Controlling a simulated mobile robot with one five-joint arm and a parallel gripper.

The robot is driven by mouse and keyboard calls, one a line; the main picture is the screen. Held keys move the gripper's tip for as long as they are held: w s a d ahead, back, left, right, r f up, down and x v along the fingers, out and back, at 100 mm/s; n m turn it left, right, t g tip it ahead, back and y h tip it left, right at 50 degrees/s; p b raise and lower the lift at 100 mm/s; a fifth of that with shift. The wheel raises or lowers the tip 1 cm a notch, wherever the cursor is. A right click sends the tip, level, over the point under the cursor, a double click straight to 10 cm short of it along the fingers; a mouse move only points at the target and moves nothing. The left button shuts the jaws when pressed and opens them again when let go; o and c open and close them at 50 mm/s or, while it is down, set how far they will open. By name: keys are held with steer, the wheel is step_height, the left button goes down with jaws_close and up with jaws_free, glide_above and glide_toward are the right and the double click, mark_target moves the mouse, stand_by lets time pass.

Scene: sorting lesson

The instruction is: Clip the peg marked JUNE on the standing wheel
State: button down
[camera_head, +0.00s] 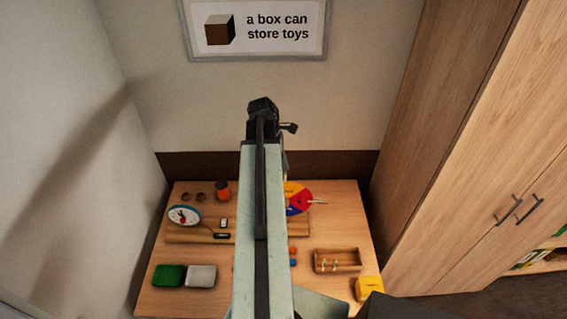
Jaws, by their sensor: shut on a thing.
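The standing wheel (303,196) shows at the back of the table, just right of my arm, with yellow, red and blue sectors. My arm hides its left part. A thin pale piece sticks out at the wheel's right edge; it looks like a peg, but no word on it can be read. A wooden tray (357,266) stands at the right front, with a few small pale pegs (325,265) in it. Their marks are too small to read, so I cannot tell which is JUNE. My gripper and whatever it holds are hidden behind my arm.
On the left are a clock (184,216), an orange cup (222,190), and a green box (169,275) beside a grey one (201,276). A yellow block (369,288) sits at the right front corner. Tall wooden cabinets (465,150) stand close on the right.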

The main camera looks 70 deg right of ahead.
steer(key=shift+f, duration=0.15)
steer(key=shift+f+b, duration=0.65)
steer(key=shift+b, duration=0.15)
steer(key=shift+f+b, duration=0.8)
steer(key=c, duration=1.5)
jaws_free()
steer(key=p+v, duration=0.7)
steer(key=v, duration=0.1)
steer(key=shift+s+d+p, duration=0.1)
steer(key=shift+p, duration=0.2)
